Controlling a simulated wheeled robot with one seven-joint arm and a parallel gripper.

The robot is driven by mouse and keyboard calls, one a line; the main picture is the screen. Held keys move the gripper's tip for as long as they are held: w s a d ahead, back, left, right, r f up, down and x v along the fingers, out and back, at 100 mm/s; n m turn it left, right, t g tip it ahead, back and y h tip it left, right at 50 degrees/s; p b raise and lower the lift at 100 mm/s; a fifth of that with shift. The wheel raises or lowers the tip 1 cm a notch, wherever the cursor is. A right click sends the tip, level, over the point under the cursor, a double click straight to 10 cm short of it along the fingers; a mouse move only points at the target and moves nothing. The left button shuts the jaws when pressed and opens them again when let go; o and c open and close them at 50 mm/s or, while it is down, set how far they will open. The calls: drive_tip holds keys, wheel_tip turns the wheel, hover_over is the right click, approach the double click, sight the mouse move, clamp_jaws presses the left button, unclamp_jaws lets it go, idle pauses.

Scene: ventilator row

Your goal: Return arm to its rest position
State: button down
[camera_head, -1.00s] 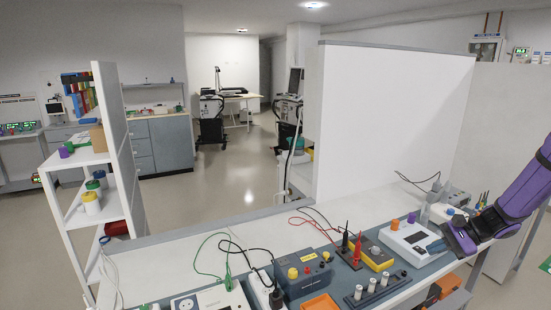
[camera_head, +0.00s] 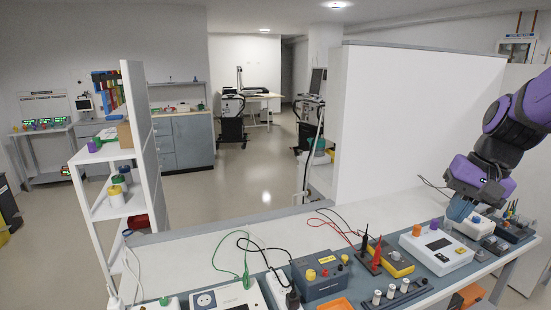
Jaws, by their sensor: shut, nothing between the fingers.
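My arm, purple and dark grey, comes in from the right edge of the head view. My gripper (camera_head: 461,208) hangs at its end, pointing down over the right part of the bench. Its fingers look blue-grey and close together, with nothing seen between them. The fingertips are near the right end of a white device (camera_head: 437,250) with an orange knob and a dark display. I cannot tell whether they touch anything there.
The bench (camera_head: 200,262) carries a blue-grey box (camera_head: 320,277), a yellow meter (camera_head: 392,260), red and black probes, and loose cables. A white partition (camera_head: 410,120) stands behind it. A white shelf (camera_head: 142,140) stands at left. The floor (camera_head: 240,185) beyond is open.

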drive_tip(key=s+a+r+n+t+h, duration=0.1)
drive_tip(key=s+r+n+t, duration=0.1)
drive_tip(key=s, duration=0.5)
drive_tip(key=s+a+r+n+t+h, duration=0.2)
drive_tip(key=s+r, duration=0.3)
drive_tip(key=s, duration=0.2)
drive_tip(key=shift+s+a+n, duration=0.15)
drive_tip(key=shift+a+n, duration=0.15)
drive_tip(key=shift+n, duration=0.1)
